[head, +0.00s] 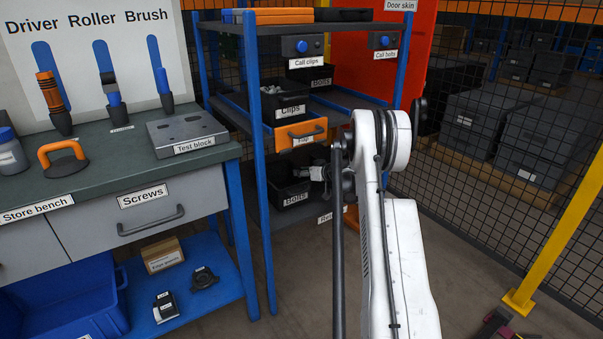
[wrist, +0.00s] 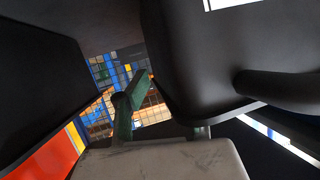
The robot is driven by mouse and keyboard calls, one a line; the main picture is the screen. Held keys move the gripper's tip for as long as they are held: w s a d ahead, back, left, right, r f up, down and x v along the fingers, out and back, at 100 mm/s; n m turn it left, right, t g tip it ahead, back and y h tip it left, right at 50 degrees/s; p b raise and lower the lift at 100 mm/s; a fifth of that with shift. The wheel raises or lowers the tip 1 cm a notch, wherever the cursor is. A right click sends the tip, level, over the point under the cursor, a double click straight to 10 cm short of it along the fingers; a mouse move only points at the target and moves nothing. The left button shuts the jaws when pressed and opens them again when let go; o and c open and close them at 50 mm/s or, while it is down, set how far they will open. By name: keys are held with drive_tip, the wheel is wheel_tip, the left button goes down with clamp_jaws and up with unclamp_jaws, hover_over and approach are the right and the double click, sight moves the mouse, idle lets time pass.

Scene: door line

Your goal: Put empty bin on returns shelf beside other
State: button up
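A black bin labelled Bolts (head: 289,188) is low in the blue-posted rack; its inside looks dark and I cannot tell whether it is empty. My gripper (head: 320,172) is at its right side in the head view, partly hidden by my arm. I cannot tell whether they touch. In the wrist view a dark rounded body (wrist: 205,60) fills the upper right, close to one greenish finger (wrist: 130,100). The other finger is mostly hidden. Another black bin, labelled Clips (head: 285,103), and a second Bolts bin (head: 312,76) sit higher. A partly hidden label starting "Re" (head: 326,218) is below.
The store bench (head: 120,165) stands left of the rack, with a blue lower shelf (head: 205,290). A mesh fence (head: 500,130) and yellow post (head: 555,220) are at right. The floor between rack and post is mostly clear.

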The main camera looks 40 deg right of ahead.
drive_tip(key=shift+r, duration=0.1)
drive_tip(key=p+v, duration=0.3)
drive_tip(key=v, duration=0.9)
